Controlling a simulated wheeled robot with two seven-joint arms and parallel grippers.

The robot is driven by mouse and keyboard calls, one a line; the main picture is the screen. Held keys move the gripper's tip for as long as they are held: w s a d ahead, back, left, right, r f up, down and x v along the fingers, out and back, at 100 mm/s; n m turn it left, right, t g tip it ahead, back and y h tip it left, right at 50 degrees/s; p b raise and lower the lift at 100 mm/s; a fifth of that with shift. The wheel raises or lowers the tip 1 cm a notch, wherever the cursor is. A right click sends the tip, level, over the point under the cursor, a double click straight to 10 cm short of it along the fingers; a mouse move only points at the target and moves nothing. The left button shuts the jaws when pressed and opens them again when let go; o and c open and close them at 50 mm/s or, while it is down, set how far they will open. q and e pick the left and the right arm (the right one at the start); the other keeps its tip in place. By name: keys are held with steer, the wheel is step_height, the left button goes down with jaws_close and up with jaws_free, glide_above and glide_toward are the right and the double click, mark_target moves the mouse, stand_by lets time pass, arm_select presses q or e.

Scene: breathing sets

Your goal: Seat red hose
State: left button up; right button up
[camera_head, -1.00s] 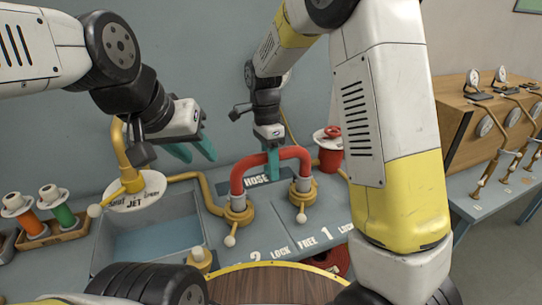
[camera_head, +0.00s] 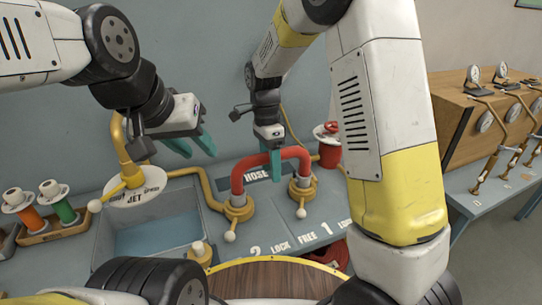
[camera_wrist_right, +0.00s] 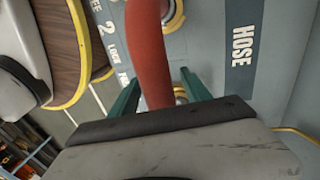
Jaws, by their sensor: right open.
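The red hose (camera_head: 237,181) is an arch whose two ends stand at the left brass socket (camera_head: 239,207) and the right brass socket (camera_head: 302,187). Whether the ends are fully down in them I cannot tell. My left gripper (camera_head: 194,146) is open and empty, above the grey basin.
The grey basin (camera_head: 102,237) and the white "JET" disc (camera_head: 134,197) lie left of the hose. Orange and green spools (camera_head: 57,205) stand at far left. A red canister (camera_head: 330,154) stands behind right. A wooden round top (camera_head: 270,284) is in front. A gauge cabinet (camera_head: 455,110) stands at right.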

steer(key=r, duration=0.2)
steer(key=w+r, duration=0.1)
steer(key=r, duration=0.4)
steer(key=shift+w+a+r, duration=0.2)
steer(key=shift+a+r, duration=0.1)
steer(key=shift+d+r, duration=0.2)
steer(key=shift+r, duration=0.05)
steer(key=s+d+r+n+t+y, duration=0.1)
steer(key=s+d+r+n+t, duration=0.3)
steer(key=s+d+n, duration=0.3)
steer(key=s+d+r+n+t+y, duration=0.2)
steer(key=s+d+r+n+t, duration=0.2)
steer(key=s+d+n, duration=0.3)
steer(key=s, duration=0.3)
steer(key=shift+s+d+r, duration=0.4)
